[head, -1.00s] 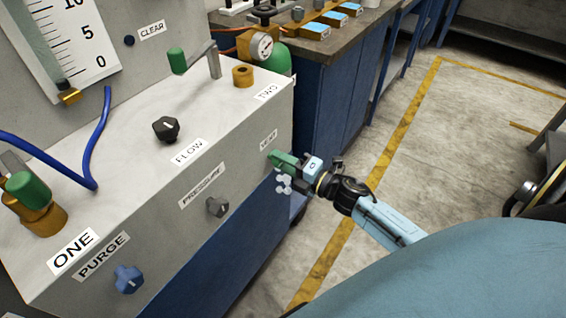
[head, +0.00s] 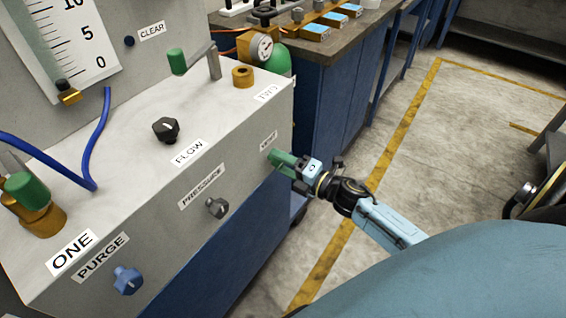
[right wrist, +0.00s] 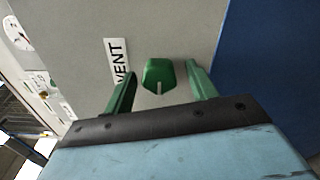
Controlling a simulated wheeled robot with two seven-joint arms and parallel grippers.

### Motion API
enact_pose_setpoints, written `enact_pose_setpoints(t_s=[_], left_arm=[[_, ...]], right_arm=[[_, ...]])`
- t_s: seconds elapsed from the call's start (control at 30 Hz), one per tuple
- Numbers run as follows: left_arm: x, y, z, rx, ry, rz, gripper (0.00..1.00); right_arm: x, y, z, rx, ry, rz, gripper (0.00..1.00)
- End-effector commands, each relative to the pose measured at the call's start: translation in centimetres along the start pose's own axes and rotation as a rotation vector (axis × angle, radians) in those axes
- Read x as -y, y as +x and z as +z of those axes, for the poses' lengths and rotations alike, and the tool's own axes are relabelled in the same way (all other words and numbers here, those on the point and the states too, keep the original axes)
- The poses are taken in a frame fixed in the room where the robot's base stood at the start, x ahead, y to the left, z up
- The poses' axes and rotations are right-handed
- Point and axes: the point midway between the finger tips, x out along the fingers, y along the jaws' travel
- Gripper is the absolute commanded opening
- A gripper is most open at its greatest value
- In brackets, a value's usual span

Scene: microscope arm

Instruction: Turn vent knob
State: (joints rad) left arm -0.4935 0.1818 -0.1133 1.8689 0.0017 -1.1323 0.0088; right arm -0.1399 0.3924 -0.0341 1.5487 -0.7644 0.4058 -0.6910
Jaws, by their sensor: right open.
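The green vent knob (right wrist: 158,76) sits on the grey panel beside the VENT label (right wrist: 118,62) in the right wrist view. Its white pointer line faces down toward my gripper's palm in that view. My right gripper (right wrist: 161,70) is open, with one green finger on each side of the knob and a visible gap on both sides. In the head view, my right gripper (head: 277,160) is at the panel's right end, just below the VENT label (head: 268,140), and hides the knob. My left gripper is not in view.
The same panel carries a grey pressure knob (head: 217,208) and a blue purge knob (head: 127,280). A black flow knob (head: 166,129) and a valve with a green handle (head: 177,61) are on top. Open floor (head: 470,150) lies to the right.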

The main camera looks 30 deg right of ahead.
Motion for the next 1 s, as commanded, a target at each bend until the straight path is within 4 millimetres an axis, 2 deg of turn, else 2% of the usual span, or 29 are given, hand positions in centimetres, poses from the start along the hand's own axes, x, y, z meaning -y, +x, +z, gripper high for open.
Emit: enact_pose_setpoints(t_s=[0.17, 0.27, 0.37, 0.7, 0.83, 1.0], left_arm=[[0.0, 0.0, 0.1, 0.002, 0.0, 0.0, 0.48], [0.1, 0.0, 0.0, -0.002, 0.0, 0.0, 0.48], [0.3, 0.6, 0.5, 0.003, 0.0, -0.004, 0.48], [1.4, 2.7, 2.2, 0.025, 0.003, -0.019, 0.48], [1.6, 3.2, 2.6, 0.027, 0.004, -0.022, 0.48], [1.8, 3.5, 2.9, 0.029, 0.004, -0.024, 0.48]], right_arm=[[0.0, -0.2, 0.0, 0.0, 0.0, 0.0, 0.57], [0.0, -1.1, 0.0, -0.001, 0.0, -0.001, 0.57], [0.0, -2.8, 0.0, 0.0, 0.001, -0.004, 0.57], [0.0, -10.2, 0.0, 0.0, 0.001, -0.003, 0.57], [0.0, -12.2, 0.0, 0.0, 0.001, -0.002, 0.57], [0.0, -13.3, 0.0, 0.0, 0.0, -0.001, 0.57]])
